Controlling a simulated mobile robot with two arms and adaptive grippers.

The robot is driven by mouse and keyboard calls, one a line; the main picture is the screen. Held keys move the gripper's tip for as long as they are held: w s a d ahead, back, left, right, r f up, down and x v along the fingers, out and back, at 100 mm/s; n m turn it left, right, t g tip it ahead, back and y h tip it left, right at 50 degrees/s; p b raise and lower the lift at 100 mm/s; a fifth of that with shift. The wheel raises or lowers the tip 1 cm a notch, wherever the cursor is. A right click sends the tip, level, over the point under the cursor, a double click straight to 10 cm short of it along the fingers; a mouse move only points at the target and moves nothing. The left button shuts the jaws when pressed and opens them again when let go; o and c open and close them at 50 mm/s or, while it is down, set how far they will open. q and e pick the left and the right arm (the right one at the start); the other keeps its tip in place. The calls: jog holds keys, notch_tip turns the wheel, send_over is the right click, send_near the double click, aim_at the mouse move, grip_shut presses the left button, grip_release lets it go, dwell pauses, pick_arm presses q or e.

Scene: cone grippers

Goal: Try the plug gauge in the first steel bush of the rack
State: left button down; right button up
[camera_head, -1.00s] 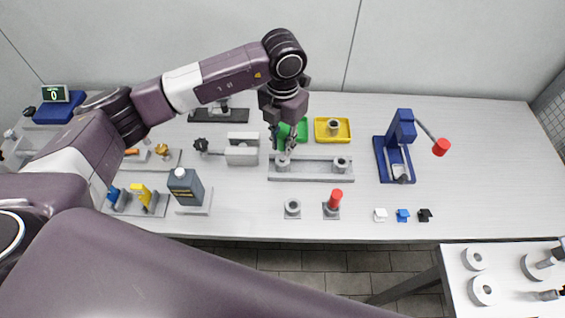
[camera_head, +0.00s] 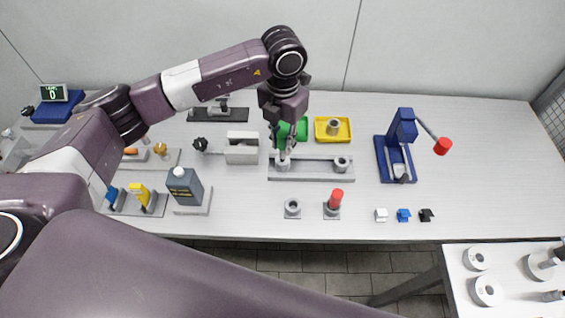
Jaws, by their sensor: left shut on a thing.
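The grey rack (camera_head: 312,174) lies in the middle of the table. One steel bush (camera_head: 283,165) is at its left end and another steel bush (camera_head: 341,164) at its right end. My left gripper (camera_head: 284,152) points down over the left end and is shut on the left bush, which is still at the rack; the fingers partly hide it. The plug gauge with a red handle (camera_head: 335,198) stands upright in a small holder in front of the rack, apart from my gripper. My right gripper is out of view.
A grey ring-shaped stand (camera_head: 293,207) is left of the gauge. Behind the rack are a green tray (camera_head: 301,130) and a yellow tray (camera_head: 346,131) holding a grey piece (camera_head: 333,127). A blue press (camera_head: 394,150) with a red-knobbed lever is at right. The table's right part is clear.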

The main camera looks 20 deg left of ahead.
aim_at(283, 133)
pick_arm(q)
jog(key=shift+f+b, duration=0.55)
jog(key=shift+f, duration=0.15)
dwell(0.4)
jog(key=shift+r, duration=0.2)
dwell(0.6)
jog(key=shift+r, duration=0.45)
jog(key=shift+r+p, duration=0.1)
jog(key=shift+p, duration=0.2)
jog(key=shift+r+p, duration=1.25)
jog(key=shift+r, duration=1.2)
